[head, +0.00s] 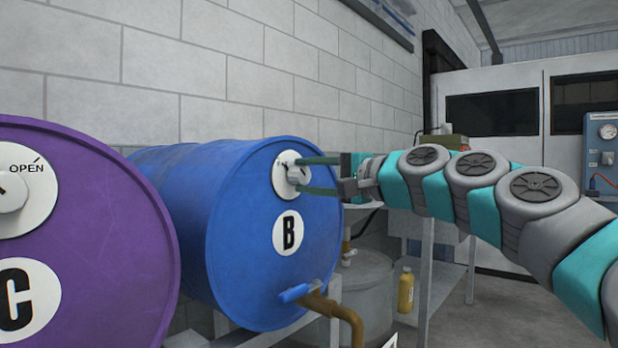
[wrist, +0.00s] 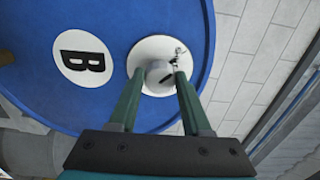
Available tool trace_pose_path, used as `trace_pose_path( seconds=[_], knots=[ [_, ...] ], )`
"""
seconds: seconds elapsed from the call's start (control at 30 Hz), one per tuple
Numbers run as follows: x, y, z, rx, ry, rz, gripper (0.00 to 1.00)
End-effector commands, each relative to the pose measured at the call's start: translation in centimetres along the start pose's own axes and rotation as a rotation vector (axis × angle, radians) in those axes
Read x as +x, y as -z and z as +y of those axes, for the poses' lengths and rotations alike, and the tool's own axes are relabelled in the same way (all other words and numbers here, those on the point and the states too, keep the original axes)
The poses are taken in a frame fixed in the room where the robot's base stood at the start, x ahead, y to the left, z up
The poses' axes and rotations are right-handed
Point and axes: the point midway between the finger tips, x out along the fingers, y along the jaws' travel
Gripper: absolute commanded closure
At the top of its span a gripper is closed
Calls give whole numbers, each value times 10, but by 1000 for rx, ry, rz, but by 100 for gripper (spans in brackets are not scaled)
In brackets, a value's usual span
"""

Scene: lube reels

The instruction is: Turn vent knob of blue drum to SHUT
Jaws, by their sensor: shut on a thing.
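The blue drum (head: 240,225) lies on its side with a round "B" label on its end face. Its vent knob (head: 297,174) is a grey knob on a white dial plate (head: 284,164) above the label. My gripper (head: 308,176) reaches in from the right and is shut on the knob. In the wrist view the two green fingers (wrist: 156,88) stand on either side of the knob (wrist: 158,76). The fingers and knob cover part of the dial (wrist: 143,50), and its lettering and the pointer's setting are too small to read.
A purple drum (head: 100,240) marked "C", with its own knob and "OPEN" lettering, is close on the left. A tap with a blue handle (head: 294,293) sticks out below the blue drum's label. A yellow bottle (head: 406,291) stands at the lower right.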

Motion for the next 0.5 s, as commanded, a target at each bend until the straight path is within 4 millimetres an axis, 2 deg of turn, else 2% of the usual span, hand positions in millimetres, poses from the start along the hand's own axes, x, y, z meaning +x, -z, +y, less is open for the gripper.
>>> trace_pose_path(
  seconds=[0.17, 0.2, 0.43, 0.5],
  knots=[
    [0, 0, 1, -1, -3, -1, 100],
    [0, 0, 1, -1, -3, -1, 50],
    [0, 0, 1, 0, -2, -1, 24],
    [0, 0, 1, 0, -1, 0, 22]
  ],
)
